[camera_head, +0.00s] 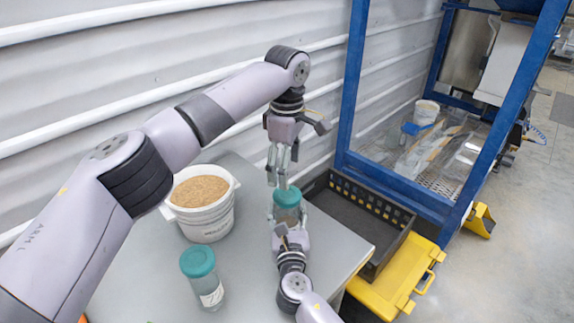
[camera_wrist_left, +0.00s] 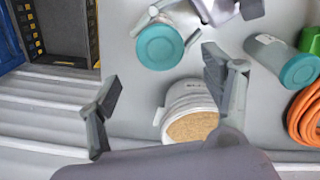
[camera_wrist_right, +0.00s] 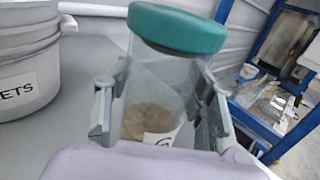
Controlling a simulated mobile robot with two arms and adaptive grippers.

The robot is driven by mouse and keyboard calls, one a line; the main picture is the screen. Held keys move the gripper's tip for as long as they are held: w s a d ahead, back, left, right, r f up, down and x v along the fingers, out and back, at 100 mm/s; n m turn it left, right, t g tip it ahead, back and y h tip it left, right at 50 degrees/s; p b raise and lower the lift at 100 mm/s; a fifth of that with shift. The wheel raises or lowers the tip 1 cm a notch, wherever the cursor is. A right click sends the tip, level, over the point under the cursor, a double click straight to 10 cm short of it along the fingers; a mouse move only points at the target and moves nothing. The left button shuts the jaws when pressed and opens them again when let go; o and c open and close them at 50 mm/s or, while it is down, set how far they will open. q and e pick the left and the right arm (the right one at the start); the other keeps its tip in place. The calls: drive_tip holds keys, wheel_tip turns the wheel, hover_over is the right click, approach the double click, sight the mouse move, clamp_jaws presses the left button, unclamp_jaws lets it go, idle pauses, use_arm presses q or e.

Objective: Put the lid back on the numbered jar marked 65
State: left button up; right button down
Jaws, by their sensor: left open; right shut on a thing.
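The held jar (camera_wrist_right: 150,100) is clear, with a little brown material in the bottom and a label whose partly visible mark looks like a 6. Its teal lid (camera_wrist_right: 178,27) sits on top of the jar; I cannot tell whether it is fully seated. My right gripper (camera_head: 287,219) is shut around the jar's body, holding it upright. My left gripper (camera_head: 282,178) is open and empty just above the lid (camera_head: 287,196), pointing down. In the left wrist view the lid (camera_wrist_left: 160,48) shows beyond the open fingers, off to one side.
A second jar (camera_head: 209,286) with a teal lid stands on the grey table (camera_head: 130,275) at the front. A white bucket of brown pellets (camera_head: 205,222) stands behind it. A black crate (camera_head: 345,218) and blue frame (camera_head: 400,187) are to the right. An orange hose (camera_wrist_left: 306,118) lies on the table.

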sight(287, 194)
use_arm(q)
drive_tip(key=shift+f, duration=4.05)
